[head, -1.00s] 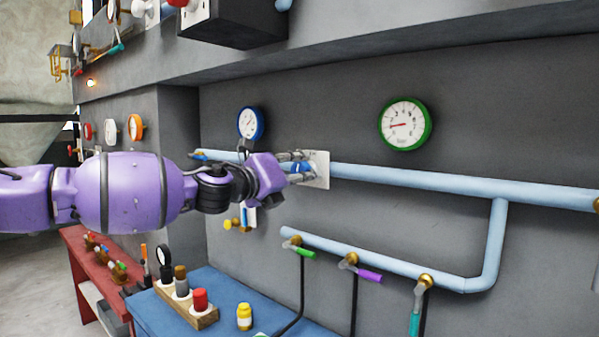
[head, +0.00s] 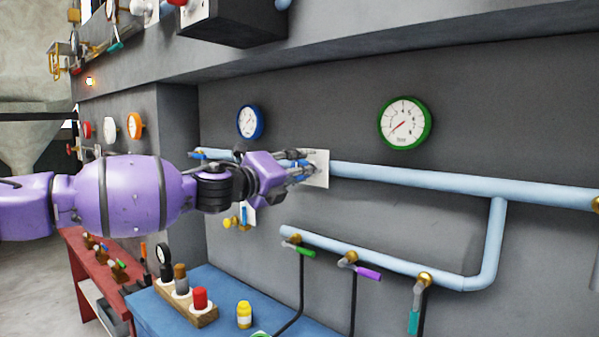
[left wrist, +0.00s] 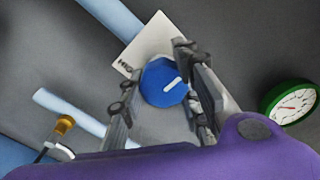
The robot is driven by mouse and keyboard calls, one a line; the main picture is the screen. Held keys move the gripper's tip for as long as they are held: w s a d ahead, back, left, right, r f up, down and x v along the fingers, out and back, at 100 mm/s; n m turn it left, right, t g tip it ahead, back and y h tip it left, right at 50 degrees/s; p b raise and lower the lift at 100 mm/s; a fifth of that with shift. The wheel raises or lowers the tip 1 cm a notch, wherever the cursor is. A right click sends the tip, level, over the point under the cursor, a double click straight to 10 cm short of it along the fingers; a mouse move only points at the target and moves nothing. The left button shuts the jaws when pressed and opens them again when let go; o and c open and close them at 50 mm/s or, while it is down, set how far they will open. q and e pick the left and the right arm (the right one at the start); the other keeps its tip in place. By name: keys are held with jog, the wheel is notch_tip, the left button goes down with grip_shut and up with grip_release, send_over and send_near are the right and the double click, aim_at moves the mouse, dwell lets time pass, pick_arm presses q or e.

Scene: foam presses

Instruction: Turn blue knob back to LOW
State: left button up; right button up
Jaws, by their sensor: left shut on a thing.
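The blue knob (left wrist: 163,90) shows in the left wrist view, with a short white mark on its face. It sits on a white plate (left wrist: 150,42), whose visible lettering appears to begin "HIG". The plate also shows on the wall in the head view (head: 321,169). My left gripper (head: 303,168) is at the plate, its fingers on both sides of the knob and shut on it. In the head view the fingers mostly hide the knob. I cannot see a LOW label. My right gripper is not in view.
A green-rimmed gauge (head: 404,123) and a blue-rimmed gauge (head: 250,121) hang above the light blue pipe (head: 430,179). Valves with green and purple handles lie below. A blue table (head: 237,292) holds a wooden block (head: 206,316) and a yellow bottle (head: 244,315).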

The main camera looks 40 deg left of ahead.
pick_arm(q)
jog(key=shift+f, duration=0.3)
jog(key=o, duration=1.1)
jog(key=shift+r, duration=0.1)
jog(key=shift+r, duration=0.1)
